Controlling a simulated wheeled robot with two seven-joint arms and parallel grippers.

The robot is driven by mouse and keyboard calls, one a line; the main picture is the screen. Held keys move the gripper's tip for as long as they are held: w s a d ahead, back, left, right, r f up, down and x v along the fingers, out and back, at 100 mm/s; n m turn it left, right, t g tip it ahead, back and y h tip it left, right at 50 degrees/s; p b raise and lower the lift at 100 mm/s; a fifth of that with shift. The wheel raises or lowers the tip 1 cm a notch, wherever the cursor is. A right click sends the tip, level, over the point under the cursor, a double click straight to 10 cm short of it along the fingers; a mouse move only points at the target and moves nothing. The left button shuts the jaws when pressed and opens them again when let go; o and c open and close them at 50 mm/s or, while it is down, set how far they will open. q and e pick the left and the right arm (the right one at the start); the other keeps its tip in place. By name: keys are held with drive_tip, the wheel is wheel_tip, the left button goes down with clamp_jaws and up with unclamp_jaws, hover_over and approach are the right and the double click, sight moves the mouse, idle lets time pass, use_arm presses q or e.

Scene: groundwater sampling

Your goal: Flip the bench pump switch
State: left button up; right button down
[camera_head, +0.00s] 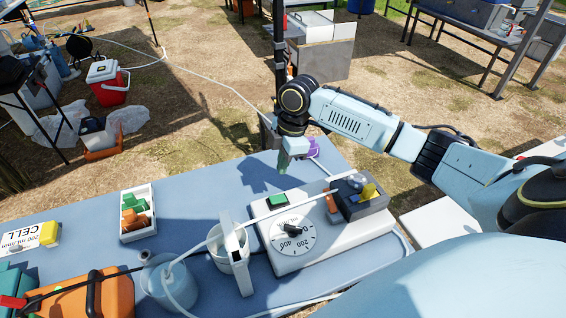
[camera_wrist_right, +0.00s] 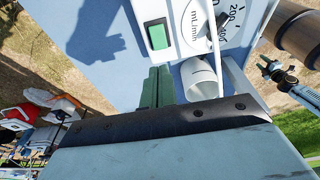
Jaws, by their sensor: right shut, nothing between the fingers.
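The bench pump (camera_head: 335,238) is a white box on the blue bench top, with a round flow dial (camera_head: 292,238) marked in mL/min. Its green rocker switch (camera_head: 277,200) is on the top face near the far left corner. The switch also shows in the right wrist view (camera_wrist_right: 157,36), just beyond my fingertips. My right gripper (camera_head: 284,162) points down behind the switch, with its green fingers shut and empty. In the right wrist view the fingers (camera_wrist_right: 158,70) lie close together, apart from the switch in the picture. My left gripper is not in view.
A white handled jug (camera_head: 231,250) and a blue bottle (camera_head: 168,283) with tubing stand left of the pump. A tray (camera_head: 138,229), a CELL box (camera_head: 25,237) and an orange case (camera_head: 105,298) are further left. Tubing crosses over the pump. The bench behind the jug is clear.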

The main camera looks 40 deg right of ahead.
sight(274, 199)
drive_tip(key=f, duration=0.3)
drive_tip(key=a+f, duration=0.1)
drive_tip(key=f, duration=0.3)
drive_tip(key=a+f+b, duration=0.1)
drive_tip(key=f, duration=0.2)
drive_tip(key=shift+w+f, duration=0.2)
drive_tip(key=shift+w, duration=0.05)
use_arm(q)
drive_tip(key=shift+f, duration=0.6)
